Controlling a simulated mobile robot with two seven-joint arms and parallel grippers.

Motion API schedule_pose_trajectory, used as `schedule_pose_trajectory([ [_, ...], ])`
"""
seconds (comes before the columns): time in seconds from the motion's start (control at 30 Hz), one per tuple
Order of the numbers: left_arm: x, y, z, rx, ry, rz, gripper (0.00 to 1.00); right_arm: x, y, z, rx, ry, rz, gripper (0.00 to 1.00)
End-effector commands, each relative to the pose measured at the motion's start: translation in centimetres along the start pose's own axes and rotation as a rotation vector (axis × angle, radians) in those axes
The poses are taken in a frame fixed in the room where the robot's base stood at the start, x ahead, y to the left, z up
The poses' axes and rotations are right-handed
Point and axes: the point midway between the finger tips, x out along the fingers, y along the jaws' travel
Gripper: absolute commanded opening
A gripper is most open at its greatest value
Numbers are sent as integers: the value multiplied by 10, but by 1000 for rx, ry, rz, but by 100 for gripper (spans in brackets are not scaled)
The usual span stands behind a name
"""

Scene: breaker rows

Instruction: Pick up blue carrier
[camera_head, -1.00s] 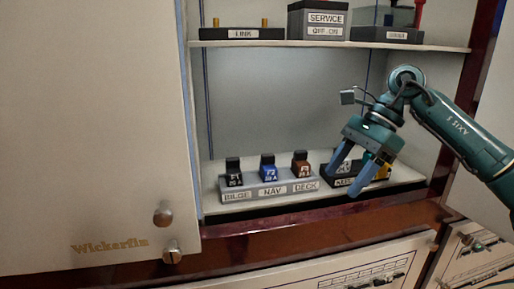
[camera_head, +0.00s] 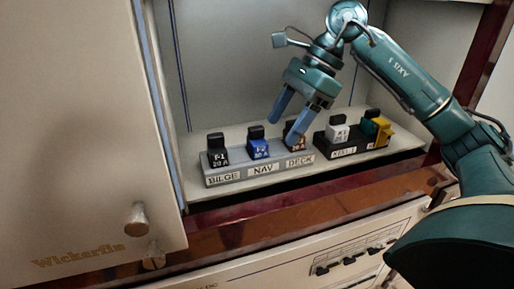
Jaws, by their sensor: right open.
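The blue carrier (camera_head: 258,148), with a black top and a label ending in 20 A, stands upright in the NAV slot of the grey holder (camera_head: 228,178). A black carrier (camera_head: 217,157) stands in the BILGE slot to its left. A brown carrier (camera_head: 292,140) in the DECK slot is partly hidden by my gripper. My right gripper (camera_head: 286,120) is open, pointing down, above and right of the blue carrier. Its fingers look empty; one overlaps the brown carrier in the picture, and I cannot tell if they touch. My left gripper is not in view.
A black holder (camera_head: 345,153) to the right carries a white carrier (camera_head: 338,134) and green and yellow ones (camera_head: 376,130). The cabinet door (camera_head: 80,110) stands at the left, close to the shelf. A dark red ledge (camera_head: 260,207) runs along the front.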

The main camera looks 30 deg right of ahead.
Motion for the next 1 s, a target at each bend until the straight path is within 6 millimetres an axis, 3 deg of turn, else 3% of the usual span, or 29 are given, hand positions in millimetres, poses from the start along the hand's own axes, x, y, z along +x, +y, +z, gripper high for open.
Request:
schedule_pose_trajectory([
  [0.17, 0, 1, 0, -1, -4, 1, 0, 4, 0, 8, 1, 0, 1, 65],
  [0.37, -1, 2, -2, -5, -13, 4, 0, 16, 0, 31, -5, -2, 1, 65],
  [0.53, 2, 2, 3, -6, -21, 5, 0, 43, 0, 30, 1, 1, 2, 65],
  [0.77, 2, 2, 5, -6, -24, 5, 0, 48, 0, 30, 1, 0, 0, 65],
  [1.0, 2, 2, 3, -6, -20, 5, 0, 48, 0, 30, 1, 0, 0, 48],
])
